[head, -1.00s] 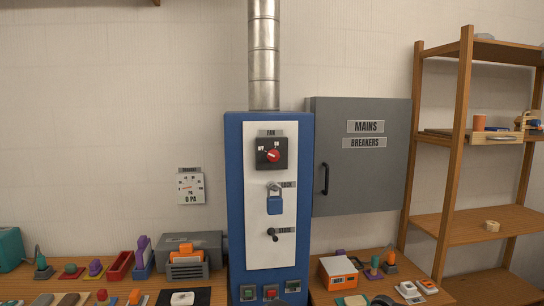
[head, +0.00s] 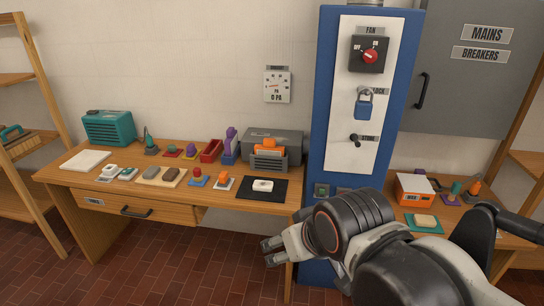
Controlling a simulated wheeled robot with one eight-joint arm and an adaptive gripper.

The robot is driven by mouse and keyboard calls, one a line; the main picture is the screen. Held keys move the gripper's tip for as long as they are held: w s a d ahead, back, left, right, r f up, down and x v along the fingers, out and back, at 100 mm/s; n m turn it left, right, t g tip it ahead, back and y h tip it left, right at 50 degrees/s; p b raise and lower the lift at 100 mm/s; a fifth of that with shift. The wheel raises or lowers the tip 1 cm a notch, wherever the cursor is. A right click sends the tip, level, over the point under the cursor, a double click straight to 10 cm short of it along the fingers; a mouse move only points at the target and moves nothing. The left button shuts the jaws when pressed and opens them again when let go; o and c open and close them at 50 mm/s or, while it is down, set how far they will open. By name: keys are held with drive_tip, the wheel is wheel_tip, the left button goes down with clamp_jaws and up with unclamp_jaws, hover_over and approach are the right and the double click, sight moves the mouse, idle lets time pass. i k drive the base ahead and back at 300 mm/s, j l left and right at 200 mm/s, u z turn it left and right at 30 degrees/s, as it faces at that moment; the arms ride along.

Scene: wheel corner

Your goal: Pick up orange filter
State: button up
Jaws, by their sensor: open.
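A smaller orange piece (head: 223,176) stands on a white base nearby on the table. My gripper (head: 268,252) is low and in front of the table's right end, below and apart from the holder. Its pale fingers are apart and point left, with nothing seen between them.
The wooden table (head: 220,202) carries several small items, a teal box (head: 108,127) and a black mat (head: 278,188). The blue cabinet (head: 330,90) stands right of it. An orange-and-white box (head: 414,188) is on the right table. Brick floor in front is clear.

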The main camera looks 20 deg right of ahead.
sight(270, 148)
drive_tip(key=i+j+z, duration=0.15)
drive_tip(key=z, duration=0.95)
drive_tip(key=i+j+z, duration=0.2)
drive_tip(key=j+z, duration=0.15)
drive_tip(key=j, duration=0.55)
drive_tip(key=i+j+z, duration=0.15)
drive_tip(key=j+z, duration=0.25)
drive_tip(key=j, duration=0.5)
drive_tip(key=j+z, duration=0.35)
drive_tip(key=j, duration=2.1)
drive_tip(key=z, duration=0.05)
